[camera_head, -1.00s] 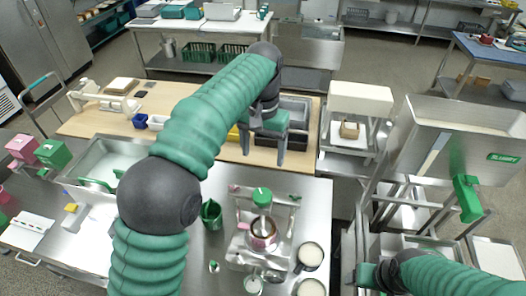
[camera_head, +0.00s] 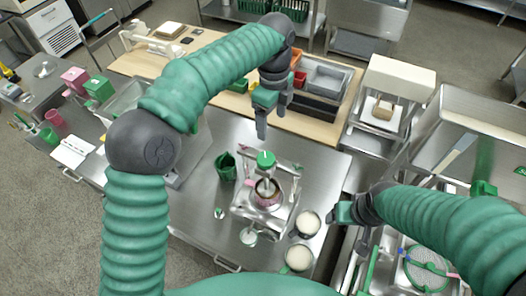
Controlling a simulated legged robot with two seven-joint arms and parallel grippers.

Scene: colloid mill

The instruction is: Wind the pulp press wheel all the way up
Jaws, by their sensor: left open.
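No wheel that I can surely name as the pulp press wheel shows. A small steel machine (camera_head: 262,207) with a green cap (camera_head: 265,159) and a pink-rimmed bowl stands on the steel table. My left gripper (camera_head: 272,113) is open and empty, fingers down, above the table's back edge, behind the green cap and apart from it. My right gripper (camera_head: 343,212) is at the table's right side, to the right of the machine; its jaws are too small to read. A round green mesh disc (camera_head: 426,268) lies low at the right; I cannot tell whether it belongs to the press.
Two pots of pale contents (camera_head: 307,223) stand by the machine's right front. A green jug (camera_head: 225,167) stands to its left. Grey bins (camera_head: 325,80) sit on the wooden table behind. A large steel hopper unit (camera_head: 470,130) stands at the right.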

